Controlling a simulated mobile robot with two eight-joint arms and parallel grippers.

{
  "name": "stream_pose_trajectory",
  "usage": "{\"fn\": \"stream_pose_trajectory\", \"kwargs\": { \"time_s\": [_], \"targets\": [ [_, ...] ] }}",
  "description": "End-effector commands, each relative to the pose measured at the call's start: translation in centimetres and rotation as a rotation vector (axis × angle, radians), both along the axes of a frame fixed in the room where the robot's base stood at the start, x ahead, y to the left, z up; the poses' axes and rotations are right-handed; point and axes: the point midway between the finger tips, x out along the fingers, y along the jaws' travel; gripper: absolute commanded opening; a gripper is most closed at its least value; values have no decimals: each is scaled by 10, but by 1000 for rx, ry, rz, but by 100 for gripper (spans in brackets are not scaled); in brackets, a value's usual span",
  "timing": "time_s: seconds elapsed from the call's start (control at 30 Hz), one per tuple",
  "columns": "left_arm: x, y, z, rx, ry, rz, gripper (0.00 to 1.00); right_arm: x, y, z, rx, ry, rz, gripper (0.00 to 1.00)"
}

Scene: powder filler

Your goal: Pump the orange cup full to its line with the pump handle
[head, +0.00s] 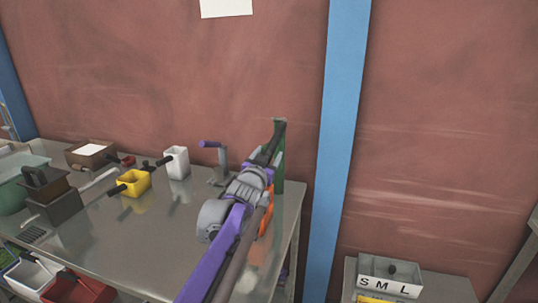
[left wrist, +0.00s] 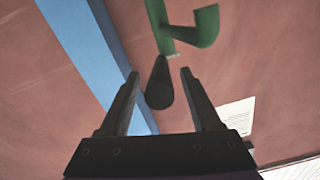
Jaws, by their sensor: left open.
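The green pump (head: 281,165) stands at the right end of the metal table, partly hidden behind my left gripper (head: 272,141). In the left wrist view, its dark pump handle (left wrist: 159,88) lies between the two fingers of my open left gripper (left wrist: 160,74). I see a gap on each side of the handle. The green hooked part (left wrist: 205,27) of the pump shows above it. The orange cup (head: 266,222) is mostly hidden behind my left arm, below the gripper. Its fill level and line cannot be seen. My right gripper is not in view.
A grey device with a purple handle (head: 210,144) stands nearer the pump. A blue post (head: 338,150) rises behind the table's right edge. A box lettered S M L (head: 390,278) is at lower right.

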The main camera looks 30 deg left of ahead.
Motion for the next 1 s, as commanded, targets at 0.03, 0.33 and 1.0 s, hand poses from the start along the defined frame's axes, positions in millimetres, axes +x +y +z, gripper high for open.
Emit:
{"fn": "stream_pose_trajectory", "kwargs": {
  "time_s": [0.03,0.33,1.0],
  "targets": [
    [3,1,0,0,0,0,64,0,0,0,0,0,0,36],
    [6,1,0,0,0,0,64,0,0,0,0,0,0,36],
    [5,1,0,0,0,0,0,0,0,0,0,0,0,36]
  ]
}}
